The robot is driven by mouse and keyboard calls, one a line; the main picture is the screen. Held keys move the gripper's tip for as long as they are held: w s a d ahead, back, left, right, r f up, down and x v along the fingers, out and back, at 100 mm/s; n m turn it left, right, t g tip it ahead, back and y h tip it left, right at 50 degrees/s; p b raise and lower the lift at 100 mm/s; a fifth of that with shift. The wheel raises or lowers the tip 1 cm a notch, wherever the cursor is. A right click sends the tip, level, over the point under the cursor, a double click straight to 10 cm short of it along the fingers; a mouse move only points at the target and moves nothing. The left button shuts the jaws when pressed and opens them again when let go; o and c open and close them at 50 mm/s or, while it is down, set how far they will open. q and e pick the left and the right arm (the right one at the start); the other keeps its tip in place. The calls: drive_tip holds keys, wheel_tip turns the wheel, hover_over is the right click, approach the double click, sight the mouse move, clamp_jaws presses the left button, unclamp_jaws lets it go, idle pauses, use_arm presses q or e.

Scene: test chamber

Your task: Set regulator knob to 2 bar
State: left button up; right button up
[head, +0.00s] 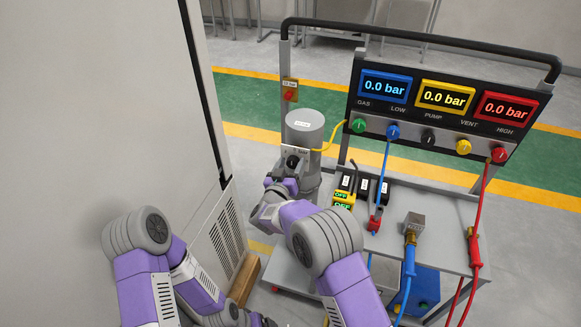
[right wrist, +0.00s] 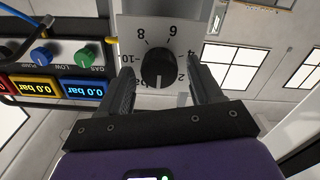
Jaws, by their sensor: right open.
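The black regulator knob (right wrist: 159,68) is in the right wrist view, on a pale dial plate (right wrist: 150,22) with numbers around it. A light mark on the knob points down in that view, below the 10 and to the left of the 2. In the head view the dark knob (head: 293,161) is on the front of a grey cylinder unit (head: 304,130). My right gripper (head: 284,184) is just in front of it. In the right wrist view its open fingers are on either side of the knob, with gaps visible. My left arm is at the lower left; its gripper is not visible.
A panel (head: 438,123) with three displays reading 0.0 bar and several coloured knobs stands at the right. Red and blue hoses hang over the grey cart top (head: 445,250). A tall pale cabinet (head: 100,100) fills the left side.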

drive_tip(key=c, duration=1.1)
drive_tip(key=shift+o, duration=0.2)
drive_tip(key=shift+r+n+p, duration=0.1)
drive_tip(key=shift+n+p, duration=0.8)
drive_tip(key=shift+p, duration=0.4)
drive_tip(key=n+p, duration=0.2)
drive_tip(key=shift+a+n, duration=0.1)
drive_tip(key=shift+n, duration=0.2)
drive_tip(key=n+p, duration=0.2)
drive_tip(key=n, duration=0.1)
drive_tip(key=shift+p, duration=0.35)
drive_tip(key=shift+f+n+p, duration=0.25)
drive_tip(key=shift+n+p, duration=0.3)
drive_tip(key=shift+n, duration=1.05)
drive_tip(key=o, duration=1.1)
drive_tip(key=shift+c, duration=0.2)
